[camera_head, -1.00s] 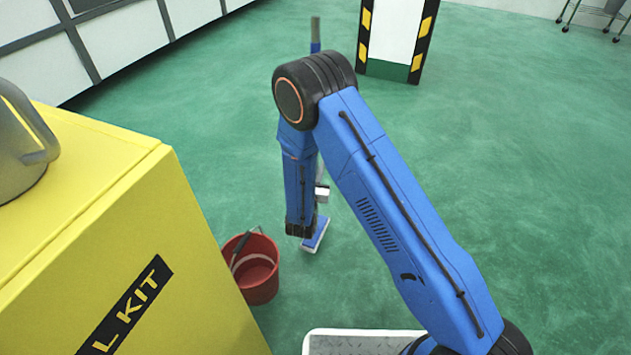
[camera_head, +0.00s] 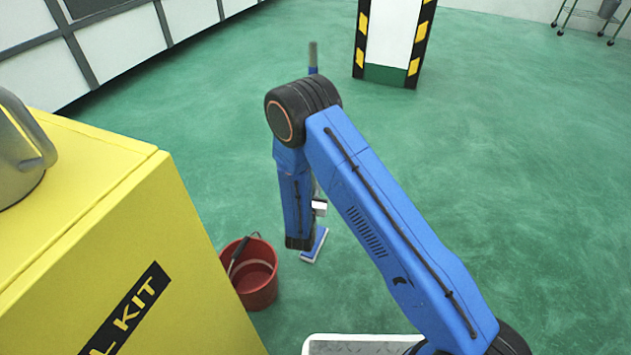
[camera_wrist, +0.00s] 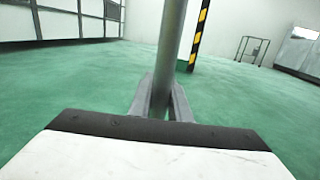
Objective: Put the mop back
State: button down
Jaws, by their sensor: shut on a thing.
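The mop has a grey pole whose top with a blue part (camera_head: 313,58) shows above my arm in the head view. Its flat blue and white head (camera_head: 315,246) is low down, just right of the red bucket; I cannot tell whether it touches the floor. In the wrist view the grey pole (camera_wrist: 173,45) stands nearly upright between the grey fingers of my gripper (camera_wrist: 161,98), which is shut on it. In the head view my arm hides the middle of the pole and most of my gripper.
A red bucket (camera_head: 256,285) with something dark in it stands beside the yellow cabinet (camera_head: 190,250) at the left. A striped pillar (camera_head: 392,40) stands farther back, and a wheeled cart (camera_head: 596,15) at the far right. The green floor at right is clear.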

jog(key=c, duration=1.7)
grip_release()
jog(key=shift+o, duration=0.2)
jog(key=s+a, duration=0.2)
jog(key=s, duration=1)
jog(key=shift+f, duration=0.15)
jog(key=shift+w, duration=0.1)
